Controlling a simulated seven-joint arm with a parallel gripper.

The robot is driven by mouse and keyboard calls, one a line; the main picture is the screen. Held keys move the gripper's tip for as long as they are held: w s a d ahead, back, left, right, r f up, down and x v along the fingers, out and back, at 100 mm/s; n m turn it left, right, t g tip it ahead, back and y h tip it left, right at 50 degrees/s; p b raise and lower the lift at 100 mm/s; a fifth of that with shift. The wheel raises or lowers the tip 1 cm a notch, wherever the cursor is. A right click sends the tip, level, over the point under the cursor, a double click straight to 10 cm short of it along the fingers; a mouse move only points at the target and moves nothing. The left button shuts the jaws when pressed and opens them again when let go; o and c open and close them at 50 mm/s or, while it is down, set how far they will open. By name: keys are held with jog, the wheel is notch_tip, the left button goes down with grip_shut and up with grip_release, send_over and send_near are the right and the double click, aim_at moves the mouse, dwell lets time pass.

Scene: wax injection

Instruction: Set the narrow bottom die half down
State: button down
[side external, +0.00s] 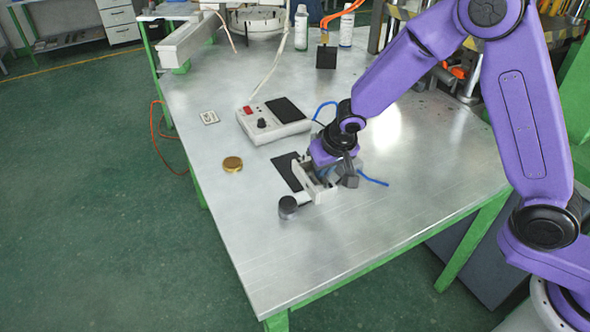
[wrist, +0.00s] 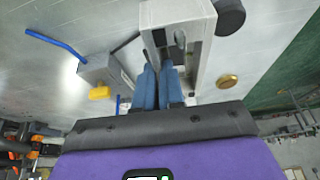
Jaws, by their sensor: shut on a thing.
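The narrow bottom die half appears to be the off-white block (side external: 322,190) with a dark cylindrical knob (side external: 288,207) at its end. It lies at or just above the metal table (side external: 400,215); I cannot tell whether it touches. In the wrist view the off-white block (wrist: 202,70) has an open recess in its face. My gripper (side external: 325,176) points down at the block. In the wrist view its blue fingers (wrist: 159,68) are close together and shut on the block's near wall. The fingertips are partly hidden by the block.
A grey block (side external: 349,178) stands close beside my gripper; the wrist view shows it with a yellow part (wrist: 99,93). A black pad (side external: 287,172) lies behind the die half. A gold disc (side external: 232,164) and a control box (side external: 274,120) are nearby. The front table area is clear.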

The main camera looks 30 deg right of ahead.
jog(key=shift+s+d+f, duration=0.25)
jog(key=shift+s+f, duration=0.2)
jog(key=shift+s, duration=0.1)
jog(key=shift+s+d+f, duration=0.2)
jog(key=shift+s+f, duration=0.25)
jog(key=shift+s, duration=0.1)
jog(key=shift+n, duration=0.3)
jog(key=shift+s+d+f, duration=0.3)
jog(key=shift+s+f, duration=0.25)
jog(key=shift+s, duration=0.3)
jog(key=shift+s+d+f, duration=0.25)
jog(key=shift+s+f, duration=0.3)
jog(key=shift+s, duration=0.25)
jog(key=shift+w, duration=0.1)
jog(key=shift+w+a, duration=0.2)
jog(key=shift+w, duration=8.75)
jog(key=shift+s+f, duration=0.1)
jog(key=shift+f, duration=0.65)
jog(key=shift+f, duration=0.1)
jog(key=c, duration=1.2)
grip_release()
jog(key=shift+f, duration=0.1)
jog(key=shift+c, duration=0.2)
